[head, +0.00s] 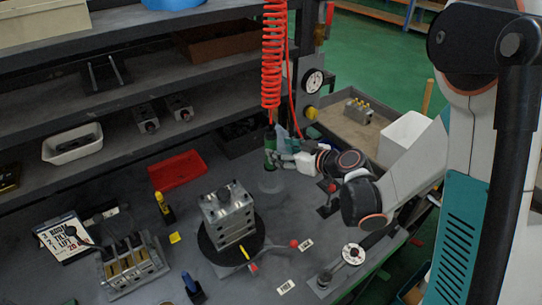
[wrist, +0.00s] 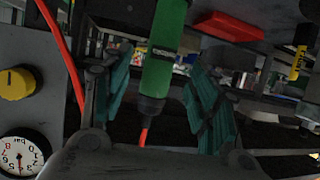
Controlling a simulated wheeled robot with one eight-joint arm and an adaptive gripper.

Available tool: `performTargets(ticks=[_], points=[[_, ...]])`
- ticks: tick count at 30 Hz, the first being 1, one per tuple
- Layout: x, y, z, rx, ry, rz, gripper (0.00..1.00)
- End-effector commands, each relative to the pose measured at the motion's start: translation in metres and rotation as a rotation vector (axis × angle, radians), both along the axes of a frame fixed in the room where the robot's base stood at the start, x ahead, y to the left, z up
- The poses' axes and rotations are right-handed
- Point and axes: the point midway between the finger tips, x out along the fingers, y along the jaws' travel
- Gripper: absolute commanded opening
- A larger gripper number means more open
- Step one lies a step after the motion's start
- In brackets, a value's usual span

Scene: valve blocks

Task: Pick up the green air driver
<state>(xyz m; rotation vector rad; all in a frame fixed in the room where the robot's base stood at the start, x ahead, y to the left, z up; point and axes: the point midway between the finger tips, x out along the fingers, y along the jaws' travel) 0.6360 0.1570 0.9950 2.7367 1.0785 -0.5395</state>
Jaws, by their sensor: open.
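The green air driver (head: 270,146) hangs upright below a coiled red hose (head: 272,55) at the back of the bench. In the wrist view the driver (wrist: 164,48) is a green cylinder with a dark end, a red tube showing at that end. My gripper (head: 280,148) is beside the driver in the head view. In the wrist view my gripper (wrist: 160,95) is open, its two teal fingers on either side of the driver, with visible gaps. I cannot tell how deep the driver sits between the fingers.
A metal valve block (head: 228,215) stands on a round black turntable (head: 205,245) in front. A red tray (head: 178,171) lies at left. A post with a pressure gauge (head: 313,81) stands close behind my gripper. A grey bin (head: 345,135) and white box (head: 402,137) are at right.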

Motion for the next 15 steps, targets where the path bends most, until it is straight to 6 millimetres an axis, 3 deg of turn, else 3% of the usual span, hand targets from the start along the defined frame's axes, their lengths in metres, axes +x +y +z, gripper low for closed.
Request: performTargets(ticks=[8,15], points=[[0.011,0.01,-0.006,-0.001,0.0,0.0,0.55],[0.034,0.033,-0.018,-0.001,0.001,0.002,0.55]])
